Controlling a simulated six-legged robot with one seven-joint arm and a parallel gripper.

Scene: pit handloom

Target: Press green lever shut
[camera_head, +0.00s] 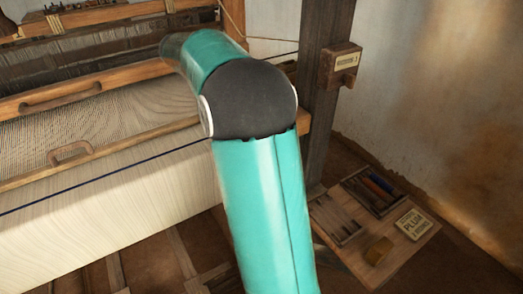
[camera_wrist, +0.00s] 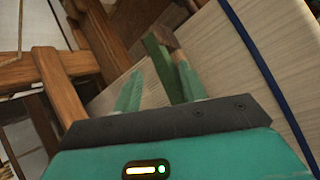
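In the wrist view my gripper (camera_wrist: 157,66) shows two pale green fingers spread apart. A darker green bar (camera_wrist: 156,55), which looks like the green lever, lies between the fingertips and closer to the right finger. A brown wooden block (camera_wrist: 162,36) shows at its upper end. I cannot tell whether a finger touches the bar. In the head view my teal arm reaches up and away, and hides both my gripper and the lever.
The loom's pale cloth (camera_head: 110,205) with a dark blue cord (camera_head: 110,173) runs along the left. A dark post (camera_head: 322,90) with a labelled wooden box (camera_head: 341,65) stands right of my arm. A wooden tray (camera_head: 338,243) with small items lies low at the right.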

